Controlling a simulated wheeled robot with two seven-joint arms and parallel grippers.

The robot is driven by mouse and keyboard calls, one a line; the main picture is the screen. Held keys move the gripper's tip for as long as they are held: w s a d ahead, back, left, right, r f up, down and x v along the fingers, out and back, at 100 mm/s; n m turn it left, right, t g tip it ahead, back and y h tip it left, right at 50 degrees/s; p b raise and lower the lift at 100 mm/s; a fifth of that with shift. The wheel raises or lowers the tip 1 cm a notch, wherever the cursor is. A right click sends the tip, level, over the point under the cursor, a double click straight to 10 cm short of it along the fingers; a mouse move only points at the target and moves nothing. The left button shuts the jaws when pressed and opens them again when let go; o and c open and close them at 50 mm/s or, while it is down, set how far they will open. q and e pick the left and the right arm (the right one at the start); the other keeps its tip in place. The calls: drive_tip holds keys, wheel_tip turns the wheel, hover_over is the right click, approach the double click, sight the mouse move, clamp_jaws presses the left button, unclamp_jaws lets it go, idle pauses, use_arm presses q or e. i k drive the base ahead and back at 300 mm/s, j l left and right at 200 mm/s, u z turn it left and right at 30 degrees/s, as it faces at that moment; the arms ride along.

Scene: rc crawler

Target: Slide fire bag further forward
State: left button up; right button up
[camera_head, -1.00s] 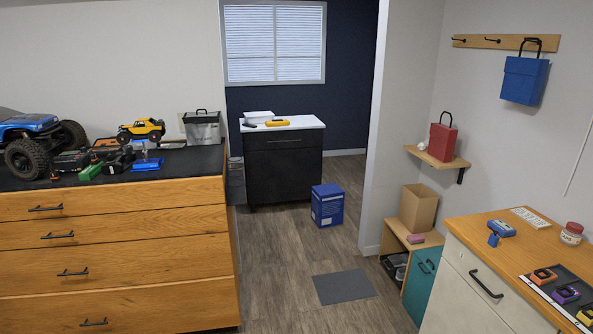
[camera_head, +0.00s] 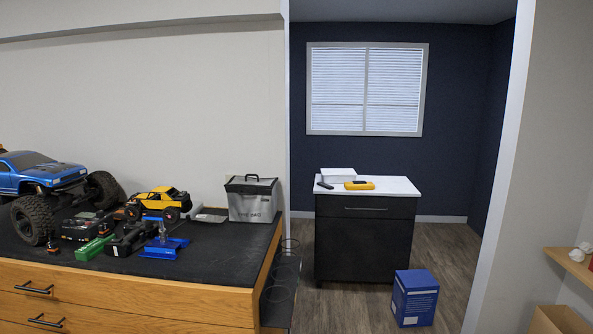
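The fire bag (camera_head: 252,203) is a silver-grey box-shaped bag with a black top and a black handle. Faint lettering shows on its front. It stands upright at the right end of the black mat (camera_head: 215,268) on the wooden drawer bench, close to the wall behind. Neither of my grippers is in the head view.
Left of the bag are a small flat tray (camera_head: 211,214), a yellow crawler (camera_head: 160,203), a blue stand (camera_head: 165,247), a green pack (camera_head: 95,247) and a large blue truck (camera_head: 45,190). A dark cabinet (camera_head: 364,245) and a blue box (camera_head: 414,297) stand beyond. Bare mat lies before the bag.

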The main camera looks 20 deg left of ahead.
sight(246, 205)
drive_tip(key=i+l+u, duration=0.15)
drive_tip(key=i+u, duration=0.35)
drive_tip(key=i+l+u, duration=0.95)
